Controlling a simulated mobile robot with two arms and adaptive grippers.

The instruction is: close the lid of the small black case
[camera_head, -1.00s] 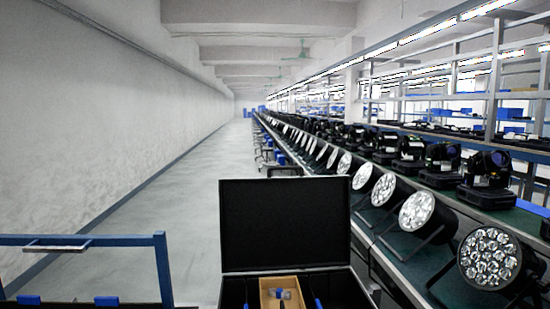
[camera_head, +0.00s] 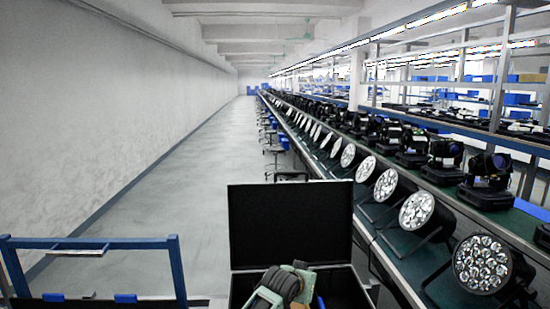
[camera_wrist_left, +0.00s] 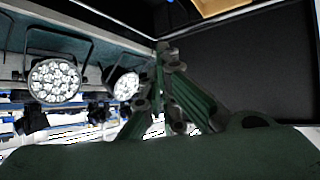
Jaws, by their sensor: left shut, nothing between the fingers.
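The small black case (camera_head: 237,290) stands at the bottom middle of the head view. Its lid (camera_head: 290,222) is open and upright, with the dark inside facing me. My left gripper (camera_head: 288,280) is over the case's open inside, in front of the lid, and hides most of the contents. In the left wrist view my left gripper (camera_wrist_left: 165,48) has its fingers together with nothing between them. The lid's dark inside (camera_wrist_left: 250,70) fills the right of that view, and a wooden compartment (camera_wrist_left: 222,6) shows at the top. I cannot tell whether the fingers touch the lid. My right gripper is not in view.
A long green bench with par cans (camera_head: 481,264) and moving-head lights (camera_head: 486,180) runs along the right, close to the case. A blue metal frame (camera_head: 90,243) stands at the lower left. The grey floor (camera_head: 200,200) between wall and bench is mostly clear.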

